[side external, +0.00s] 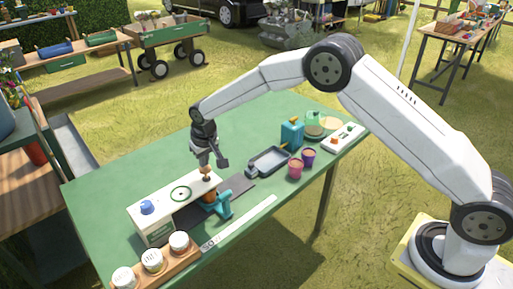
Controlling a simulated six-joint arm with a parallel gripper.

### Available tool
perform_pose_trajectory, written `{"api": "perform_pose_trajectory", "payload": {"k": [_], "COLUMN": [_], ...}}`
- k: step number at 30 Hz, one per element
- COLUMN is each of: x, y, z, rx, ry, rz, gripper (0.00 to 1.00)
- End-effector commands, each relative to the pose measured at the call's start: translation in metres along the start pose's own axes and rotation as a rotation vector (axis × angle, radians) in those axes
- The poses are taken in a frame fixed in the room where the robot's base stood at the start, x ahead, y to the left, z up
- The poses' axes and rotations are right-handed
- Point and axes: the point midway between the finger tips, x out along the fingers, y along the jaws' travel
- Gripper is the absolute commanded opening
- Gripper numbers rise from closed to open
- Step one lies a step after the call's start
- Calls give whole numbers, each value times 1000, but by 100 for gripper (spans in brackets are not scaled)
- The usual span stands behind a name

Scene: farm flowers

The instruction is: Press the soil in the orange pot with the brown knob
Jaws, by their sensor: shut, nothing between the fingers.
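A brown knob (206,173) stands on top of the press, at the right end of a white arm or box (171,196) on the green table. An orange pot (208,197) sits low beneath the knob, partly hidden by a teal bracket (222,204) in front of it. The soil inside the pot cannot be made out. My gripper (212,162) is shut and empty, pointing down just above the knob. I cannot tell whether it touches the knob.
A blue knob (147,207) tops the white box. A wooden rack (155,270) with white-lidded jars stands at the front left. To the right are a dark tray (269,160), a teal container (292,134), and pink (295,169) and purple (308,158) pots. The table's back left is clear.

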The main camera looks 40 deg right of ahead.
Motion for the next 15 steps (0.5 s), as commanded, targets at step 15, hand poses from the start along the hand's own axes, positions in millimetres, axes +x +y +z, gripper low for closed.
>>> {"api": "perform_pose_trajectory", "payload": {"k": [15], "x": [13], "y": [0], "z": [3], "rx": [0], "ry": [0], "rz": [0], "gripper": [0]}}
